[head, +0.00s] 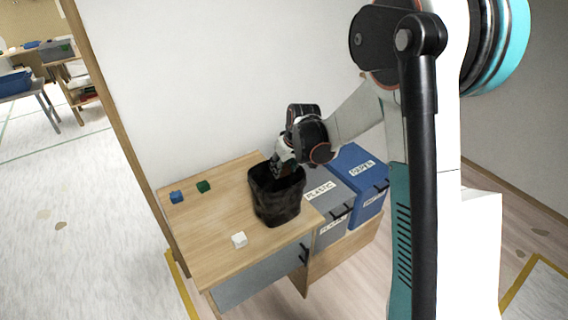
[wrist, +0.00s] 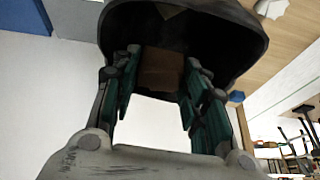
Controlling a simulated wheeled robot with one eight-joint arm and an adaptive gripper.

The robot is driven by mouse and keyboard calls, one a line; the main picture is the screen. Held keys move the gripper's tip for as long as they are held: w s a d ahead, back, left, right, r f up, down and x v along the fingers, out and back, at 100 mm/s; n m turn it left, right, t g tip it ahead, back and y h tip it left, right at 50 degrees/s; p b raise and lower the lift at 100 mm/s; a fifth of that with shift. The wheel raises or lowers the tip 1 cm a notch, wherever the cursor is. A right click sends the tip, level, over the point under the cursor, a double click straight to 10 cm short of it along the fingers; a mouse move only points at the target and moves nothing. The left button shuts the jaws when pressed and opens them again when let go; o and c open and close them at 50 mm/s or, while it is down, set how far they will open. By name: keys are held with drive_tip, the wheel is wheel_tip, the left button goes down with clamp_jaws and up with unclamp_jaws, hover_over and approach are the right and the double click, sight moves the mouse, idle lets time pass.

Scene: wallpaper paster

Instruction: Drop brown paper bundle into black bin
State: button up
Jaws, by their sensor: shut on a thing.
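The black bin (head: 277,203) stands upright on the wooden cabinet top. In the wrist view, its dark opening and rim (wrist: 236,24) lie around and beyond my fingertips. My gripper (head: 283,170) is at the bin's mouth in the head view, pointing down into it. In the wrist view, my gripper (wrist: 163,72) is shut on the brown paper bundle (wrist: 162,66), held between the fingertips. The bundle is hidden in the head view, and I cannot tell how far it is from the bin's floor.
The cabinet top (head: 215,228) also holds a blue block (head: 176,197), a green block (head: 204,186) and a white block (head: 239,240). A grey plastic bin (head: 325,188) and a blue paper bin (head: 357,168) stand close on the right. A white wall rises behind.

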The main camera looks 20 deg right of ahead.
drive_tip(key=o, duration=0.9)
drive_tip(key=v, duration=1.2)
drive_tip(key=s+a+r+m+t+b, duration=0.1)
drive_tip(key=s+r, duration=0.2)
drive_tip(key=s, duration=0.4)
drive_tip(key=s+r+b, duration=0.1)
drive_tip(key=s+r, duration=0.2)
drive_tip(key=s, duration=0.4)
drive_tip(key=s+f+m+t+h+b, duration=0.1)
drive_tip(key=s+f+m+t, duration=0.1)
drive_tip(key=s, duration=1.2)
drive_tip(key=shift+s+a+f, duration=0.2)
drive_tip(key=shift+a+f, duration=0.05)
drive_tip(key=shift+f, duration=0.35)
